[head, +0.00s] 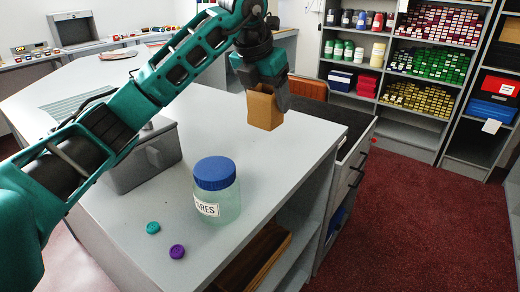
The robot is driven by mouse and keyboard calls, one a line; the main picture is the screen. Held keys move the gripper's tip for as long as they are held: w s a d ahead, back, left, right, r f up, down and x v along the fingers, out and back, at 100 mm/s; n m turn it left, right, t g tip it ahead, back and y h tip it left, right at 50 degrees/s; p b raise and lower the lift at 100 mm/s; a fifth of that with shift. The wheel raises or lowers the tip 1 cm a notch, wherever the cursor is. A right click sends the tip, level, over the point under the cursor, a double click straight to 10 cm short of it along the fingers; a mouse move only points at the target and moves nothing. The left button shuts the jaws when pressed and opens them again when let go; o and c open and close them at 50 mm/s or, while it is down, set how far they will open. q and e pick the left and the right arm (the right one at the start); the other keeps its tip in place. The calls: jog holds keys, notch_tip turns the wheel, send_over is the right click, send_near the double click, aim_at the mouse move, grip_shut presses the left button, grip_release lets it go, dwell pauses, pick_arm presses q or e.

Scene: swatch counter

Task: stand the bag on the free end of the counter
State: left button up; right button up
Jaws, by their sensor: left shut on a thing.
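A small brown paper bag (265,110) is upright at the far right part of the grey-white counter (160,222). My left gripper (268,84) comes down from above and is shut on the bag's upper part, hiding some of its top and right side. I cannot tell whether the bag's base touches the counter top or hangs just above it. My right gripper is not in view.
A clear jar with a blue lid (216,188) stands nearer on the counter. A teal cap (153,228) and a purple cap (177,252) lie beside it. A grey box (140,170) is partly behind my left arm. Counter around the bag looks clear.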

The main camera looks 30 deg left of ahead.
aim_at(258, 127)
pick_arm(q)
notch_tip(258, 127, down, 14)
jog(key=shift+r, duration=0.2)
jog(key=shift+f, duration=0.15)
jog(key=o, duration=1.1)
jog(key=shift+c, duration=0.2)
jog(key=v, duration=1.2)
